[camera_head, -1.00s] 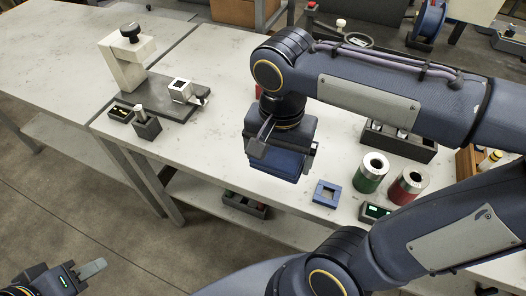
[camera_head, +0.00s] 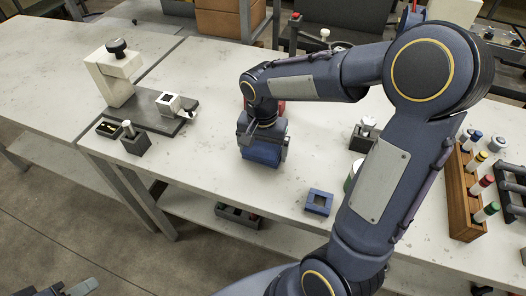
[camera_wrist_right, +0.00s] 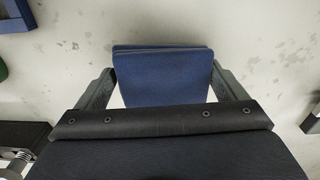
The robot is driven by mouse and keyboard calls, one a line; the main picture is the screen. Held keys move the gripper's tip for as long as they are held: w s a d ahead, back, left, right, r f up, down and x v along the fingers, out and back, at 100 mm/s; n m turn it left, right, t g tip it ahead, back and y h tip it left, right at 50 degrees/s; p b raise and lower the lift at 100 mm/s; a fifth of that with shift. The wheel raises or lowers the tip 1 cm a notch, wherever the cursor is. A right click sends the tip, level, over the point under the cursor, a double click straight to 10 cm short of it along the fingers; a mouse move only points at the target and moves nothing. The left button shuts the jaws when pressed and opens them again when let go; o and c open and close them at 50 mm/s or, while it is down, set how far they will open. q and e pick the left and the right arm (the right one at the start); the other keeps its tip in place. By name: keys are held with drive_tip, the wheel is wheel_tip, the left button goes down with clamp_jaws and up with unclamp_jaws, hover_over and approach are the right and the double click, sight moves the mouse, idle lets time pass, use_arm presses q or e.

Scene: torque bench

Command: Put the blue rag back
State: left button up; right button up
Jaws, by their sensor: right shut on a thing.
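The blue rag (camera_head: 261,154) is a flat, folded, dark blue pad. My right gripper (camera_head: 262,140) is shut on it over the white bench, left of a blue square frame (camera_head: 319,202). In the right wrist view the rag (camera_wrist_right: 162,78) sits between the two fingers of the right gripper (camera_wrist_right: 165,88). I cannot tell whether its lower edge touches the bench top. Only a tip of my left gripper (camera_head: 82,287) shows at the bottom left, away from the bench; its jaw state is unclear.
A white clamp stand (camera_head: 115,75) on a dark plate stands at the left. A wooden rack (camera_head: 462,195) with colour-banded tools is at the right. My right arm hides part of the bench.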

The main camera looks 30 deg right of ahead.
drive_tip(key=shift+f, duration=0.8)
drive_tip(key=shift+f, duration=0.2)
drive_tip(key=o, duration=0.8)
drive_tip(key=shift+r, duration=0.1)
